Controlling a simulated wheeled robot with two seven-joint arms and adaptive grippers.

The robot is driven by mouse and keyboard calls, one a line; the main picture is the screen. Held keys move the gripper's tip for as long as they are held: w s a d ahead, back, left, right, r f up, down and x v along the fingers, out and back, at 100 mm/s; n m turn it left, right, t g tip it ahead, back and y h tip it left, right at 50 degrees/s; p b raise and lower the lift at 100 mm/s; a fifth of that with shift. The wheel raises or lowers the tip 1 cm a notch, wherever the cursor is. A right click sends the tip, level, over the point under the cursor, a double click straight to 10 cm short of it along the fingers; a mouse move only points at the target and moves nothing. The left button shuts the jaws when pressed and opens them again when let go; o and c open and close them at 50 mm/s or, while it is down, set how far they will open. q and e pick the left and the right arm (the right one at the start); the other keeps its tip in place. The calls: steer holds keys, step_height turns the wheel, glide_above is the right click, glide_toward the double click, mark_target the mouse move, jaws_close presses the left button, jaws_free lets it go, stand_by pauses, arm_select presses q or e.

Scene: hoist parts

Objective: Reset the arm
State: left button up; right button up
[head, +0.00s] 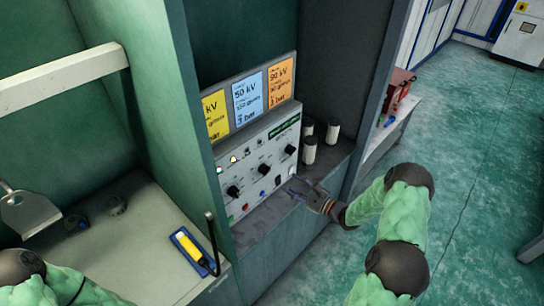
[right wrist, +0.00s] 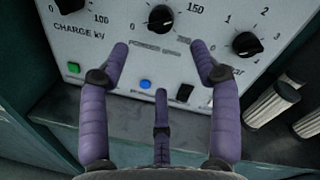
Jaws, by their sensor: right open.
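My right gripper (head: 303,189) reaches in from the right in the head view, in front of the lower right part of a grey control panel (head: 243,183). In the right wrist view its purple fingers (right wrist: 164,52) are spread open and empty, before the panel's lower edge. Black knobs (right wrist: 247,43), a green button (right wrist: 73,67), a blue button (right wrist: 145,85) and a black rocker switch (right wrist: 186,94) show around and between the fingers. Whether a fingertip touches the panel I cannot tell.
Yellow, blue and orange cards (head: 248,97) stand above the panel. White, dark-capped cylinders (head: 310,149) stand on the ledge right of it. A yellow-handled item on a blue holder (head: 188,247) lies on the left bench (head: 140,262). Green floor (head: 465,150) is open at right.

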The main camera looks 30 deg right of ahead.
steer(key=s+a+f+n+g+h, duration=0.2)
steer(key=s+a+f+n+g, duration=0.15)
steer(key=a+f, duration=0.4)
steer(key=s+a+f+n+g+h, duration=0.2)
steer(key=a+f+n+g, duration=0.2)
steer(key=a+f, duration=0.4)
steer(key=s+a+f+n+g, duration=0.3)
steer(key=s+a+n+g, duration=0.15)
steer(key=s, duration=0.65)
steer(key=s+a+f+n+g, duration=0.35)
steer(key=s+a+n, duration=0.25)
steer(key=s, duration=0.5)
step_height(320, 180, down, 9)
steer(key=w+a+n+b, duration=0.1)
steer(key=b, duration=1)
steer(key=shift+w+a+r, duration=0.2)
steer(key=shift+w+a, duration=0.1)
steer(key=shift+w, duration=0.05)
steer(key=shift+r, duration=0.1)
